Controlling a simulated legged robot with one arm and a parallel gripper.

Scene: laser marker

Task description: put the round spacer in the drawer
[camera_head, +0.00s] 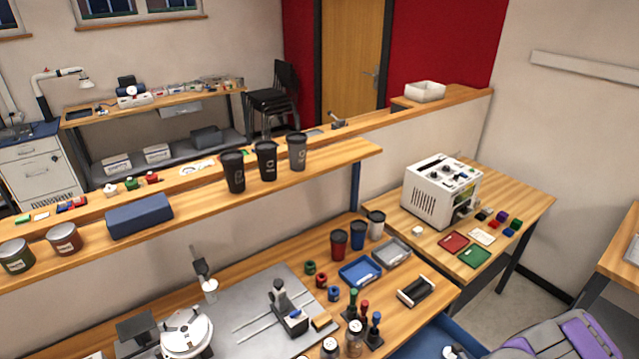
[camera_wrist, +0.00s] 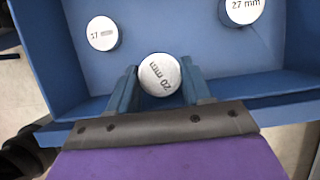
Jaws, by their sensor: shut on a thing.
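The round spacer (camera_wrist: 159,74) is a silver disc marked "20 mm" in the wrist view. My gripper (camera_wrist: 159,78) is shut on it, with a blue-grey finger on each side. The spacer shows against the inside of the blue drawer (camera_wrist: 180,28), and my fingers reach over its near wall. I cannot tell whether the spacer touches the drawer floor. The open drawer (camera_head: 408,332) also shows below the bench's front edge in the head view, where my gripper's hold cannot be made out.
A disc ending in "7" (camera_wrist: 102,33) lies in the drawer at left, and a "27 mm" disc (camera_wrist: 243,9) at right. Drawer walls stand close on the left and near sides. The bench above holds a black-and-white holder (camera_head: 416,291) and a blue tray (camera_head: 360,271).

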